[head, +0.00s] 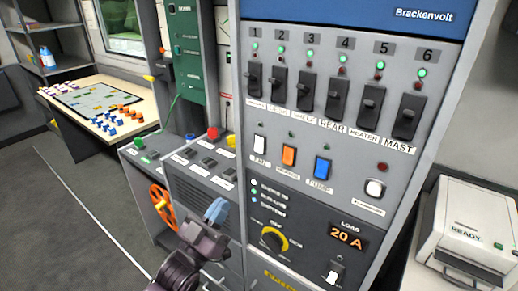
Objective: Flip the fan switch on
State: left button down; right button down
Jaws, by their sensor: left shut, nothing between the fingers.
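The control panel (240,140) fills the middle and right of the head view. A white rocker switch (260,142) sits at the left of its lower switch row. The short label under it looks like FAN but is too small to read surely. An orange rocker (289,155) and a blue rocker (322,168) stand to its right. I cannot tell the white rocker's position. My left gripper (216,209) is shut and empty, below and left of the white rocker and apart from it. My right gripper is out of view.
Several black breakers (308,90) with green lights line the row above. A yellow-ringed knob (271,240) and a 20 A load display (346,238) sit below. A side console (195,158) and an orange handwheel (162,205) are left. Open floor (60,230) lies at far left.

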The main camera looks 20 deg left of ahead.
aim_at(258, 146)
pick_arm(q)
jog(key=shift+s+r+t, duration=0.4)
jog(key=shift+s+r, duration=0.1)
jog(key=shift+r, duration=0.15)
jog(key=x, duration=0.4)
jog(key=f+p+x, duration=0.1)
jog(key=x, duration=0.3)
jog(key=w+p+x, duration=0.1)
jog(key=x, duration=0.3)
jog(key=shift+w+d+f, duration=0.1)
jog(key=shift+d+f, duration=0.05)
jog(key=shift+d, duration=0.05)
jog(key=shift+w+d+f, duration=0.1)
jog(key=shift+w+d, duration=0.1)
jog(key=shift+w, duration=0.3)
